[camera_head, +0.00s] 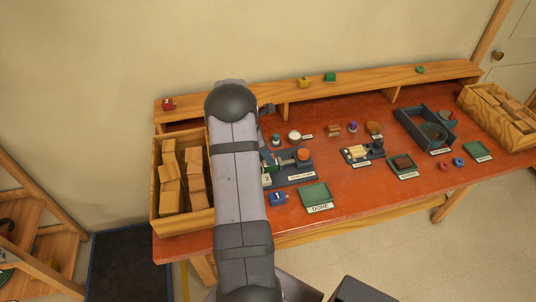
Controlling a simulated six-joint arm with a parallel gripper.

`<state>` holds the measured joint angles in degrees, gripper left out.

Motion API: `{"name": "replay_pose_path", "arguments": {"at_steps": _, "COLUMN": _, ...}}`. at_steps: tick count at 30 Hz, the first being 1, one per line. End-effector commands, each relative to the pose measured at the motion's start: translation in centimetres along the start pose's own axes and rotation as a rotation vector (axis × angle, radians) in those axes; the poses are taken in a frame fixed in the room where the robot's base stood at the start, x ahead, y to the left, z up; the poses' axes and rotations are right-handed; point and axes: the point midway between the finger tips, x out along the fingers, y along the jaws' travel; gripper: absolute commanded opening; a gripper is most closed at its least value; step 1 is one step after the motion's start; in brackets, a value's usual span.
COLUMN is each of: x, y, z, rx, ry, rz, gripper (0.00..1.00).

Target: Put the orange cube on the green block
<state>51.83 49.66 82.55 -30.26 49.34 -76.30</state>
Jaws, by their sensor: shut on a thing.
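I see no clear orange cube. A small orange piece (302,154) shows on a dark fixture right of my arm; it looks rounded, and I cannot tell its exact shape. A small green block (330,77) sits on the wooden shelf at the back. A smaller green piece (420,70) sits further right on that shelf. My arm rises through the middle of the view and hides part of the table. A dark part of it shows just right of its top, but my gripper's fingers and anything in them are hidden.
A bin of wooden blocks (155,200) stands on the left of the red table (350,190), another (485,105) on the right. A green tray (316,196) and a blue block (278,198) lie near the front. A dark open box (408,125) stands right of centre.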

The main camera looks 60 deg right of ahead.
Motion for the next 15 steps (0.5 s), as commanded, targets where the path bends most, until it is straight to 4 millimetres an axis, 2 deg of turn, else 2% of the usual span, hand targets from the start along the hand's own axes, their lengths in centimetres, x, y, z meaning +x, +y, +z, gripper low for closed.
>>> {"name": "replay_pose_path", "arguments": {"at_steps": 5, "x": 0.01, "y": 0.01, "z": -0.01, "rx": 0.0, "ry": 0.0, "rz": 0.0, "gripper": 0.02}}
{"name": "replay_pose_path", "arguments": {"at_steps": 6, "x": 0.01, "y": 0.01, "z": -0.01, "rx": 0.0, "ry": 0.0, "rz": 0.0, "gripper": 0.25}}
{"name": "replay_pose_path", "arguments": {"at_steps": 9, "x": 0.01, "y": 0.01, "z": -0.01, "rx": 0.0, "ry": 0.0, "rz": 0.0, "gripper": 0.44}}
{"name": "replay_pose_path", "arguments": {"at_steps": 15, "x": 0.01, "y": 0.01, "z": -0.01, "rx": 0.0, "ry": 0.0, "rz": 0.0, "gripper": 0.44}}
